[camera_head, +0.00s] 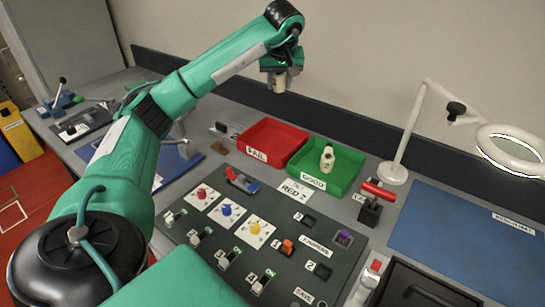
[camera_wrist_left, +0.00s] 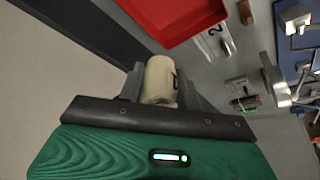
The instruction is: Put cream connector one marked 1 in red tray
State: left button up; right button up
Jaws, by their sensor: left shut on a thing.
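My left gripper (camera_head: 280,76) is shut on a cream connector (camera_head: 280,85), which hangs below the fingers. The connector also shows between the fingers in the left wrist view (camera_wrist_left: 160,80), with a dark mark on its side that I cannot read for sure. The gripper is held in the air, in front of the wall in the head view. The red tray (camera_head: 294,138), labelled FAIL, stands below it on the bench. Part of the red tray also shows at the top of the left wrist view (camera_wrist_left: 172,20). My right gripper is out of view.
A green tray (camera_head: 350,182), labelled GOOD, adjoins the red tray and holds another cream connector (camera_head: 327,158). A dark board (camera_head: 215,228) with several switches lies in front. A magnifier lamp (camera_head: 405,140) and a blue mat (camera_head: 455,245) are at the right.

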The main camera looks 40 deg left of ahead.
pick_arm(q)
jog(key=shift+s+a+f+n+b, duration=0.1)
jog(key=shift+a+f+n+b, duration=0.1)
jog(key=shift+a, duration=0.3)
jog(key=shift+s+a+f+n+b, duration=0.1)
jog(key=shift+a+f+b, duration=0.1)
jog(key=shift+a, duration=0.25)
send_over(272, 144)
jog(key=d, duration=0.1)
jog(key=f, duration=1.5)
jog(key=shift+s+p, duration=0.35)
jog(key=shift+s, duration=0.05)
jog(key=shift+f, duration=2.4)
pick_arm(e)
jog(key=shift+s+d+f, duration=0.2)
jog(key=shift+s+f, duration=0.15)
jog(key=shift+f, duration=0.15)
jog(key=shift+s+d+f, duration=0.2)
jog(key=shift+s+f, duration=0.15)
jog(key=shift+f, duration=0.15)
pick_arm(q)
jog(key=shift+d, duration=0.1)
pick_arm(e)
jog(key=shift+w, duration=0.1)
pick_arm(q)
jog(key=shift+f, duration=0.15)
jog(key=o, duration=1.1)
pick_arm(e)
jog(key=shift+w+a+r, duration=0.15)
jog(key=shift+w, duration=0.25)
